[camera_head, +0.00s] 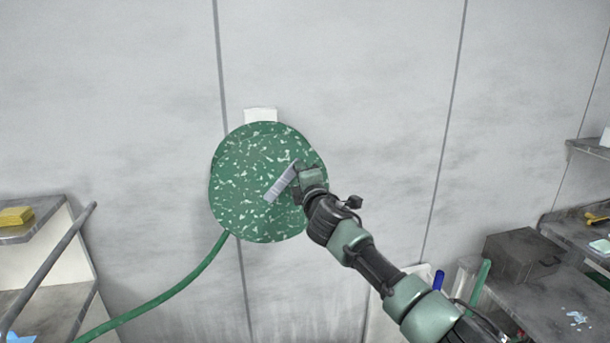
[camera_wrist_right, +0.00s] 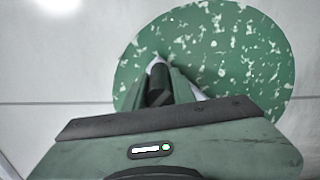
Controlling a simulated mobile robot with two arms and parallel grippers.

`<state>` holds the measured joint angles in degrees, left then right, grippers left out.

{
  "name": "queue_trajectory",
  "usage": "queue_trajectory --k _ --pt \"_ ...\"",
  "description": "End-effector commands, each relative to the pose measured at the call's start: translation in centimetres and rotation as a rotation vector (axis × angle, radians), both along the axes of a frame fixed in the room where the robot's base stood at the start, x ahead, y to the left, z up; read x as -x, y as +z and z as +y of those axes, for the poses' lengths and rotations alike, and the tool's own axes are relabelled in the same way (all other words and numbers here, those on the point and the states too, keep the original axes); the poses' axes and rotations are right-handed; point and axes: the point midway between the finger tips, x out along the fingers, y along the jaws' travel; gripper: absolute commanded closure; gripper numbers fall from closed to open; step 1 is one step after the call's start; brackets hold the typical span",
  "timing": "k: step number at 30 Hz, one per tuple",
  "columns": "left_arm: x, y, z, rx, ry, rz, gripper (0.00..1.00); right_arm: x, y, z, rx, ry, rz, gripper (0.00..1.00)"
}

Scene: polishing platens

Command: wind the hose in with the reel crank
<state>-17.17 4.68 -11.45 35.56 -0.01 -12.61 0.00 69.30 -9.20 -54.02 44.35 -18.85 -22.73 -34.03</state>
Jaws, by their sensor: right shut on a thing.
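The hose reel (camera_head: 245,185) is a round green disc with pale speckles, mounted on the wall in the middle of the head view. It also fills the upper right of the right wrist view (camera_wrist_right: 235,50). A grey crank arm (camera_head: 279,186) slants across its face, up and to the right. My right gripper (camera_head: 298,177) is at the upper right end of the crank arm, shut on the dark crank handle (camera_wrist_right: 157,84), which shows between its fingers in the right wrist view. The green hose (camera_head: 165,297) leaves the reel's lower left and runs down to the left. My left gripper is out of view.
A white bracket (camera_head: 261,115) shows above the reel. A shelf unit with a yellow block (camera_head: 16,216) and a grey bar (camera_head: 50,265) are at the left. A dark box (camera_head: 521,256) stands on a bench at the right. The wall around the reel is clear.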

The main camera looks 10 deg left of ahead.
Motion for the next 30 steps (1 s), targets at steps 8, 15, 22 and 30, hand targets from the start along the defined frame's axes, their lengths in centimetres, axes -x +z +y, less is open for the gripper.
queue_trajectory --k 8,15,22,30 --pt "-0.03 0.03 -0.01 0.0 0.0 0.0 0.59 0.21 0.38 0.43 -0.006 0.008 -0.004 1.0" --pt "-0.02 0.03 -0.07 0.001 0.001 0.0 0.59 0.2 0.29 0.41 -0.005 0.008 -0.002 0.53" --pt "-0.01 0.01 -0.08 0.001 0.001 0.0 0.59 0.13 0.12 0.24 -0.004 0.004 -0.001 0.53" --pt "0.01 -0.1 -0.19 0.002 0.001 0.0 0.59 1.09 0.07 -0.29 -0.004 0.003 -0.002 0.53"
